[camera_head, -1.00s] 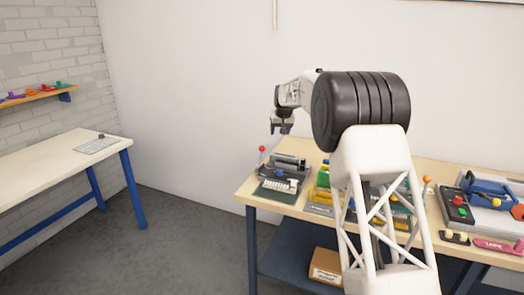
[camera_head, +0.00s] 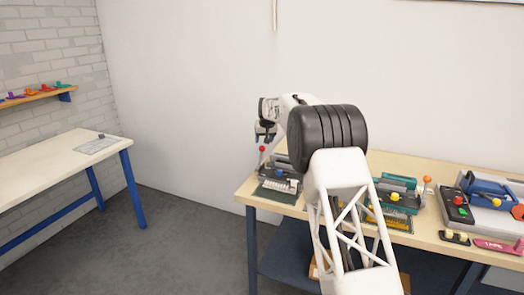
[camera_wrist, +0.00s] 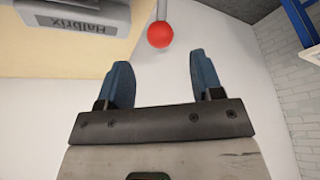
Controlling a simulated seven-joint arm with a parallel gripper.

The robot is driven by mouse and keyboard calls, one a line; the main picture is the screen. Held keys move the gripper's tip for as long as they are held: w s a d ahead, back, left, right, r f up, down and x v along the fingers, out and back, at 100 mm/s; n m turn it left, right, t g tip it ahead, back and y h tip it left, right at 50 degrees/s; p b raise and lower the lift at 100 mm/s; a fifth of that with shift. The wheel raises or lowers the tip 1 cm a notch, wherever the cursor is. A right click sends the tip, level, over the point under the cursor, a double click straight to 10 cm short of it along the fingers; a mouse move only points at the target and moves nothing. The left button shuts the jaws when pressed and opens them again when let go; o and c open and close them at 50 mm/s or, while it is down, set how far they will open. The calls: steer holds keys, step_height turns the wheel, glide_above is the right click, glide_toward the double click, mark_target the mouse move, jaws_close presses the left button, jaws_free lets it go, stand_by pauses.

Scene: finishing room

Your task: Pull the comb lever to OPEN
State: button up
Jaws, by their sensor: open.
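A lever with a red ball knob (camera_head: 262,149) stands at the left side of the dark grey machine (camera_head: 281,177) on the left end of the bench. In the wrist view the red knob (camera_wrist: 160,34) lies just beyond the fingertips, roughly in line with the gap between them. The grey machine body, marked "Halbrix" (camera_wrist: 78,16), shows at the upper left there. My gripper (camera_wrist: 163,72) is open and empty, its two blue fingers apart and the knob not between them. In the head view my gripper (camera_head: 264,138) is close to the knob. No OPEN marking is readable.
A teal machine (camera_head: 397,193) with an orange-knobbed lever (camera_head: 427,182) stands mid-bench, partly behind my arm. A blue device (camera_head: 486,188) and a control box with red and green buttons (camera_head: 458,206) are at the right. Another table (camera_head: 60,165) stands left across open floor.

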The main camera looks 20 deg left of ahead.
mark_target(262, 149)
steer(key=shift+f, duration=0.1)
steer(key=shift+x, duration=3.8)
jaws_close()
